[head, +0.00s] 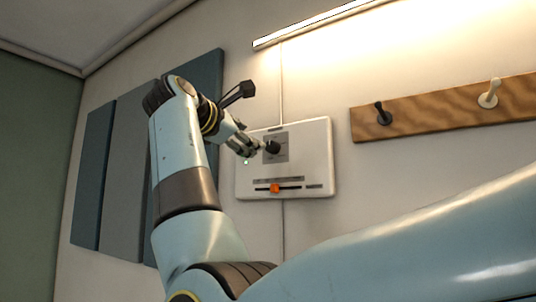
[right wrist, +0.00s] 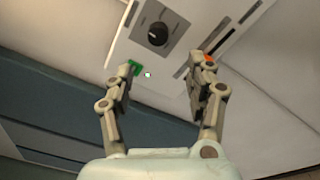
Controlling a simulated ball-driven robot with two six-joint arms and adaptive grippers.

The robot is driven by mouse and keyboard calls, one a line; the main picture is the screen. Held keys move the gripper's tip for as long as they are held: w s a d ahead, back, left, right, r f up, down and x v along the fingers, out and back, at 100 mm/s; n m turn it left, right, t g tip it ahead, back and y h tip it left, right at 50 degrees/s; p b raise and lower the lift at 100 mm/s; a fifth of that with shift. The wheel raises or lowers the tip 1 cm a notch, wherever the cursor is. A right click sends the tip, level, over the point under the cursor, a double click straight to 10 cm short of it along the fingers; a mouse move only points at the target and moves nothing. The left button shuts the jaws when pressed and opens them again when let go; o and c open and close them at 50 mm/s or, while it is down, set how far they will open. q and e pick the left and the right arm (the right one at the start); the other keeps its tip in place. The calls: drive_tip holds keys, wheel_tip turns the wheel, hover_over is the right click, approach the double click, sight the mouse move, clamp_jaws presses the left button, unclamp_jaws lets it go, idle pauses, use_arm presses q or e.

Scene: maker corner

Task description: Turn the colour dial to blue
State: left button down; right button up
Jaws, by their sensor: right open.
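A white wall panel (head: 312,150) carries the black round dial (head: 271,147) on a grey square plate. The dial also shows in the right wrist view (right wrist: 157,34); I cannot make out colour marks around it or which way it points. My right gripper (head: 255,148) is just left of the dial in the head view and partly covers the plate. In the right wrist view my right gripper (right wrist: 166,72) is open and empty. Its fingertips are apart, and the dial lies beyond the gap, not between them. My left gripper is not in view.
An orange slider (head: 275,188) sits in a slot below the dial. A green patch (right wrist: 134,67) shows by the left fingertip in the wrist view. A wooden peg rail (head: 440,112) is to the right, a lamp strip (head: 320,22) above, dark wall panels (head: 95,175) to the left.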

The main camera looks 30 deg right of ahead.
sight(270, 147)
drive_tip(key=p+x, duration=0.1)
drive_tip(key=x, duration=0.2)
drive_tip(key=p+x, duration=0.2)
drive_tip(key=x, duration=0.1)
drive_tip(key=p+x, duration=0.1)
drive_tip(key=x, duration=0.2)
drive_tip(key=shift+w+d+r, duration=0.2)
drive_tip(key=shift+d+r, duration=0.05)
drive_tip(key=shift+d, duration=0.05)
drive_tip(key=shift+w+d+f+p, duration=0.15)
drive_tip(key=shift+w+d+p, duration=0.2)
drive_tip(key=shift+d, duration=0.15)
drive_tip(key=c, duration=1.1)
drive_tip(key=shift+c, duration=0.2)
